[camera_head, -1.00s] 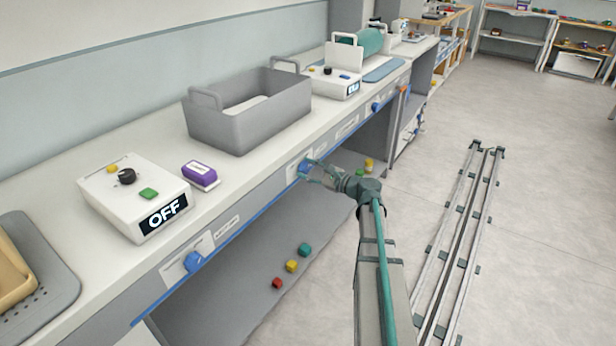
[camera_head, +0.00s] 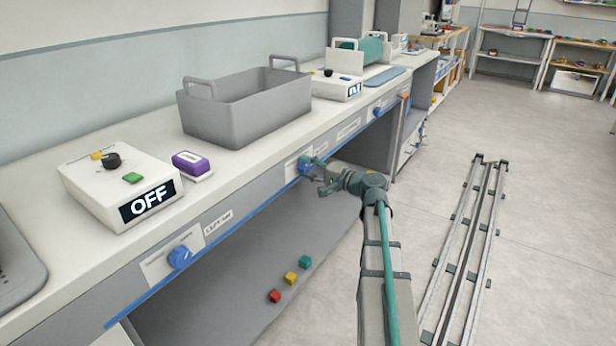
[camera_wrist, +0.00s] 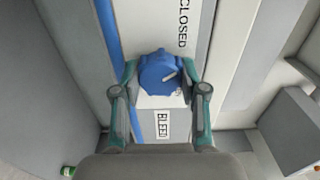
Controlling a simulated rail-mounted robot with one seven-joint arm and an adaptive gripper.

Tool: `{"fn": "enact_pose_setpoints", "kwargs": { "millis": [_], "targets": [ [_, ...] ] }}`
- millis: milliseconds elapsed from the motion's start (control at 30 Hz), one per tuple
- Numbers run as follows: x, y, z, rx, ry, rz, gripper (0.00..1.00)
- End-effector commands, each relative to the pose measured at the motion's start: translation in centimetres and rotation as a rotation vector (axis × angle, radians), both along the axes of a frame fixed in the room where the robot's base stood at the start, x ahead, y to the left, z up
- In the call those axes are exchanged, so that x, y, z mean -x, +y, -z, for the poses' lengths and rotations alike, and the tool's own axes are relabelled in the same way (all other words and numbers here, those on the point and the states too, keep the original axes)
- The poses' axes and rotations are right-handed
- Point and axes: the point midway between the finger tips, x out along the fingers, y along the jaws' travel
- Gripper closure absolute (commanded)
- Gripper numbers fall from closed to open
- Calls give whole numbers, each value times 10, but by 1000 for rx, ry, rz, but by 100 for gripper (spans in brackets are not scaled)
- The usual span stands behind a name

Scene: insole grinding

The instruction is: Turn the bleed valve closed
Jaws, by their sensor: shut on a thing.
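The bleed valve is a blue knob (camera_wrist: 158,73) on the bench's front panel, between a "BLEED" label and a "CLOSED" label in the wrist view. A light pointer mark on it sits at a slant, off the "CLOSED" lettering. In the head view the knob (camera_head: 305,164) is partly covered by my fingers. My gripper (camera_wrist: 160,78) has one finger on each side of the knob and is shut on it. It also shows in the head view (camera_head: 314,175), reaching to the panel from the right.
Another blue knob (camera_head: 180,257) is nearer on the same panel. A white box reading "OFF" (camera_head: 120,185), a purple-topped block (camera_head: 191,163) and a grey bin (camera_head: 245,108) stand on the bench. Small coloured cubes (camera_head: 290,278) lie on the shelf below. Floor rails (camera_head: 465,250) run at right.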

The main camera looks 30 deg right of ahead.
Motion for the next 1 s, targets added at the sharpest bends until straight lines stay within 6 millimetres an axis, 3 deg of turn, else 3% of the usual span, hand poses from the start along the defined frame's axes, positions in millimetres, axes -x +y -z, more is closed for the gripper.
{"fn": "enact_pose_setpoints", "kwargs": {
  "millis": [400,933,967,1000],
  "targets": [
    [0,0,2,161,-94,0,92],
    [0,0,1,182,-105,0,92],
    [0,0,1,181,-105,0,52],
    [0,0,1,181,-105,0,46]
  ]
}}
